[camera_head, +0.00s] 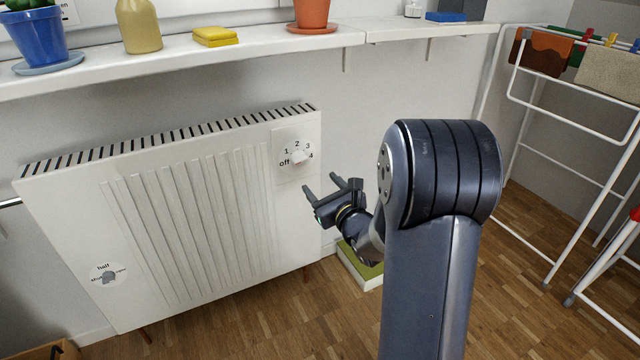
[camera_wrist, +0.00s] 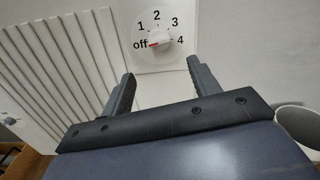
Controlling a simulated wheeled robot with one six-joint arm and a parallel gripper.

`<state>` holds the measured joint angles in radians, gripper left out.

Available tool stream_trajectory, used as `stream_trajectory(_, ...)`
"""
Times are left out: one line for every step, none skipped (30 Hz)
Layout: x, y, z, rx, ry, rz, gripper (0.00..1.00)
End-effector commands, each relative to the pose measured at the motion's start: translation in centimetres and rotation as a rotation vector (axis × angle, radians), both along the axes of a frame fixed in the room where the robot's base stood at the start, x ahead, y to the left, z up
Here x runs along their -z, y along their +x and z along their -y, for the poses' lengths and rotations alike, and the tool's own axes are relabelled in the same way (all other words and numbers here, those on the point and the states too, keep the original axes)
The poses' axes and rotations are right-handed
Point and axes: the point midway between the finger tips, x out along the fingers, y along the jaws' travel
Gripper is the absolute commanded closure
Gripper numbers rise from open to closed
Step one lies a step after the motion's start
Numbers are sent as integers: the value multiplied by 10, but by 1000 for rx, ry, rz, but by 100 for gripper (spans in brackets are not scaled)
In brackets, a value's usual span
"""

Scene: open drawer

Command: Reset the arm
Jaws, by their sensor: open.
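My gripper (camera_head: 322,188) is open and empty in front of the right end of a white radiator (camera_head: 70,215). Its two fingers also show in the wrist view (camera_wrist: 158,85), spread apart. Just beyond them is a white dial knob (camera_head: 298,157) on a plate marked off, 1, 2, 3 and 4. In the wrist view the knob (camera_wrist: 157,39) stands between and above the fingertips, apart from them. A red mark on the knob's left side faces the word off. My arm rises large in the middle right of the head view.
A shelf (camera_head: 150,60) with pots, a bottle and sponges runs above the radiator. A second dial (camera_head: 108,275) is on its lower left. A white drying rack (camera_head: 560,235) with cloths stands at right. A green-topped box (camera_head: 362,265) is on the floor behind my arm.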

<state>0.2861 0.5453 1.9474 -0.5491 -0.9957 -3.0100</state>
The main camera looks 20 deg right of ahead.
Motion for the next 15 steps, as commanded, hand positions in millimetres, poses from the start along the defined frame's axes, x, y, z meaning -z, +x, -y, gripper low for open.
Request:
stream_trajectory(0,0,0,0,0,0,42)
stream_trajectory(0,0,0,0,0,0,42)
stream_trajectory(0,0,0,0,0,0,42)
stream_trajectory(0,0,0,0,0,0,42)
stream_trajectory(0,0,0,0,0,0,42)
stream_trajectory(0,1,0,0,0,0,42)
stream_trajectory(0,2,0,-1,0,0,42)
stream_trajectory(0,3,-1,-1,0,0,42)
stream_trajectory(0,5,-1,-1,0,0,42)
stream_trajectory(0,8,-2,-2,-1,1,42)
stream_trajectory(0,11,-2,-2,-1,1,42)
stream_trajectory(0,16,-4,-3,-1,1,42)
stream_trajectory(0,20,-4,-2,-1,1,42)
stream_trajectory(0,25,-5,-2,-1,1,42)
stream_trajectory(0,31,-6,-1,-1,1,42)
